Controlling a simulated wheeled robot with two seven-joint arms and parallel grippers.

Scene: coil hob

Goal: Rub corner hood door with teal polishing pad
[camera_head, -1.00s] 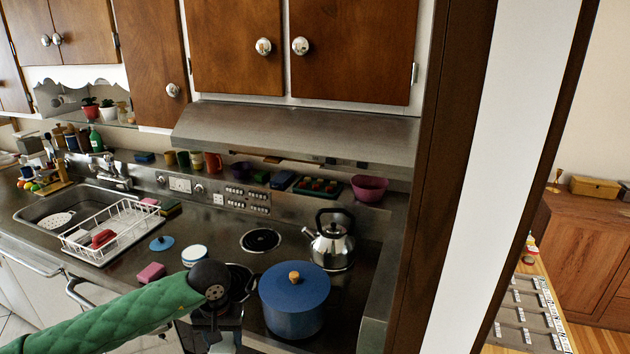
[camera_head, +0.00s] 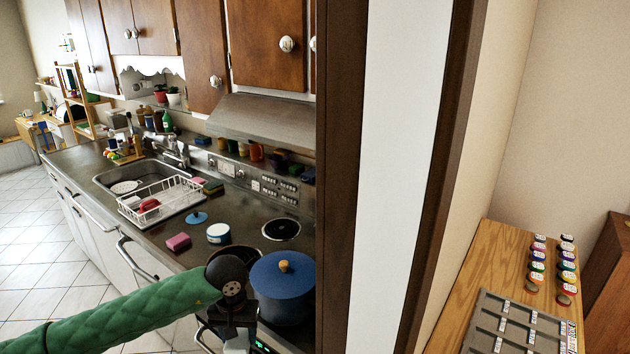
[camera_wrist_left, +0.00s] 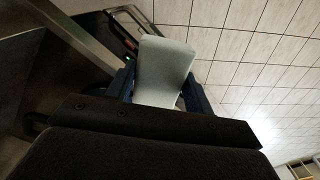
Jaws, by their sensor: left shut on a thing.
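My left gripper (camera_head: 238,340) is low at the bottom of the head view, in front of the counter by the blue pot. In the left wrist view its dark fingers (camera_wrist_left: 163,92) are shut on a pale, greyish-teal pad (camera_wrist_left: 165,62). The pad sticks out past the fingers and touches nothing that I can see. Brown wooden cabinet doors with white knobs hang above the hood: one over it (camera_head: 268,42) and a narrower one (camera_head: 204,55) to its left. I cannot tell which is the corner hood door. My right gripper is not in view.
A dark wooden post (camera_head: 342,180) hides the right part of the steel hood (camera_head: 265,118). The blue pot (camera_head: 283,290) stands close to my left arm. A dish rack (camera_head: 160,200), a pink sponge (camera_head: 178,242) and a white tub (camera_head: 218,233) are on the counter. The tiled floor at left is clear.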

